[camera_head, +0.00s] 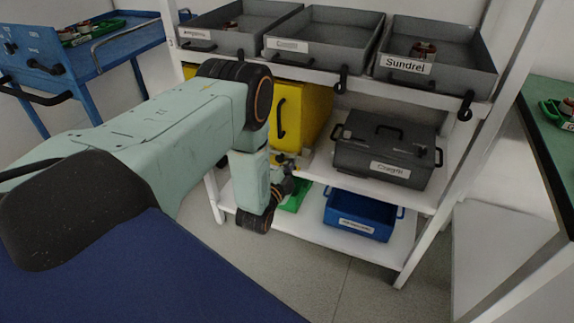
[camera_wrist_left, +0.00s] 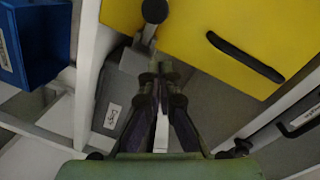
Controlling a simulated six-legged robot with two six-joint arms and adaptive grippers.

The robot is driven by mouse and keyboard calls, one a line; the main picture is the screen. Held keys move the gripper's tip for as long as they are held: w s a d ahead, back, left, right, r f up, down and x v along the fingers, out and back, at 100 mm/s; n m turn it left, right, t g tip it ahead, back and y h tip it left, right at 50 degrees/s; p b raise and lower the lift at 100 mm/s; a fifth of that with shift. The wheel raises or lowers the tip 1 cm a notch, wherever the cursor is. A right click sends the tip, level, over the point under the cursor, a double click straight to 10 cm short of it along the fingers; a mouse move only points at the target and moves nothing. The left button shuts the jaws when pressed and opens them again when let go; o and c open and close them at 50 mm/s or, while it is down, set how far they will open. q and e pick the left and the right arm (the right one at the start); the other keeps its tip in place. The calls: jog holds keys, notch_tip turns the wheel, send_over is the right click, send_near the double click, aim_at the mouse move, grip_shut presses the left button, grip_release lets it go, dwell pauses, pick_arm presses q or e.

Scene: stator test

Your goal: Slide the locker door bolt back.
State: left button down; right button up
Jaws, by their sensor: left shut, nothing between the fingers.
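The yellow locker (camera_head: 308,108) is on the white rack's middle shelf, partly hidden by my left arm in the head view. Its yellow door (camera_wrist_left: 225,40), with a black bar handle (camera_wrist_left: 245,57), fills the upper right of the left wrist view. The bolt's round black knob (camera_wrist_left: 154,11) on a short stem is at the door's edge, by a grey block (camera_wrist_left: 133,60). My left gripper (camera_wrist_left: 160,72) is shut and empty, its fingertips close to the block and below the knob in that view; contact is unclear. In the head view my left gripper (camera_head: 285,165) is beside the locker's lower front.
Grey trays (camera_head: 405,87) stand on the top shelf. A dark grey lidded box (camera_head: 375,152) is right of the locker. A blue bin (camera_head: 362,222) and a green item (camera_head: 296,196) are on the bottom shelf. A blue cart (camera_head: 128,45) stands left.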

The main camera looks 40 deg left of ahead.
pick_arm(q)
jog(key=p+v, duration=0.3)
jog(key=v, duration=0.7)
jog(key=shift+d+r, duration=0.1)
jog(key=shift+r, duration=0.05)
jog(key=shift+w, duration=0.1)
